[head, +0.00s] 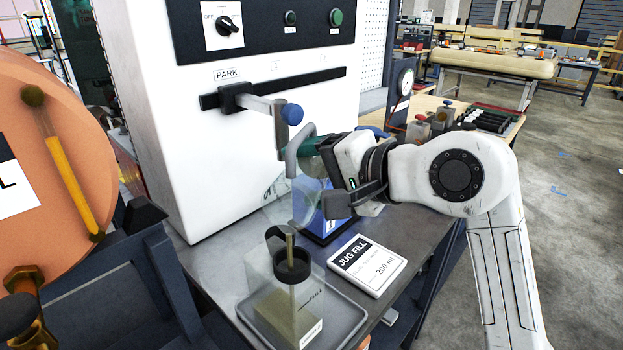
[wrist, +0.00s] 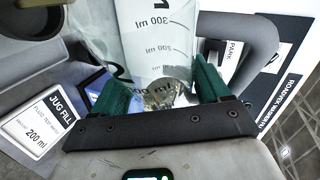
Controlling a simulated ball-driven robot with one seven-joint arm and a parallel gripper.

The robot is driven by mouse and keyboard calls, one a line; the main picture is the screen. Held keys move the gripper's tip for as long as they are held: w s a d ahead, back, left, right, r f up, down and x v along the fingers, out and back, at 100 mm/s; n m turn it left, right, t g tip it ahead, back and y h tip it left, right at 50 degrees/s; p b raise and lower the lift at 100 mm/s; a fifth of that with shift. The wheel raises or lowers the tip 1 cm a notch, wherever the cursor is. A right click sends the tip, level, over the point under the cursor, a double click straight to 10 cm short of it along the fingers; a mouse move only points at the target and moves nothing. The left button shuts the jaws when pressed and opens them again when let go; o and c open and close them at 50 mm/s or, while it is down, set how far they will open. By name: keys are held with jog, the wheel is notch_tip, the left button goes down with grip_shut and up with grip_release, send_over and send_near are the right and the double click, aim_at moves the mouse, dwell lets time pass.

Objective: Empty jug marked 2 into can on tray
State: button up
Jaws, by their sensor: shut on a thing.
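My gripper (head: 322,165) is shut on a clear jug (head: 283,208), tilted above the bench; its outline is faint in the head view. In the wrist view my gripper's green fingers (wrist: 160,88) flank the jug (wrist: 148,40), which shows an ml scale and a large "1". A "2" shows to its left; I cannot tell what it is on. Some clear liquid seems to lie low in the jug.
A JUG FILL card (head: 367,265) reading 200 ml lies right of the can. A blue block (head: 318,213) stands behind the jug. A lever with a blue knob (head: 292,114) juts from the white cabinet (head: 190,130) at PARK, close to my gripper. An orange drum (head: 60,170) stands left.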

aim_at(306, 166)
jog(key=shift+s+n+b, duration=0.1)
jog(key=shift+n+b, duration=0.2)
jog(key=shift+b, duration=0.35)
jog(key=shift+s+a+r+n+t+b, duration=0.1)
jog(key=shift+s+r+n+t+b, duration=0.25)
jog(key=shift+b, duration=0.45)
jog(key=shift+s+r+n+t+b, duration=0.15)
jog(key=shift+r+n+t+b, duration=0.25)
jog(key=shift+b, duration=0.4)
jog(key=shift+r, duration=0.1)
dwell(0.3)
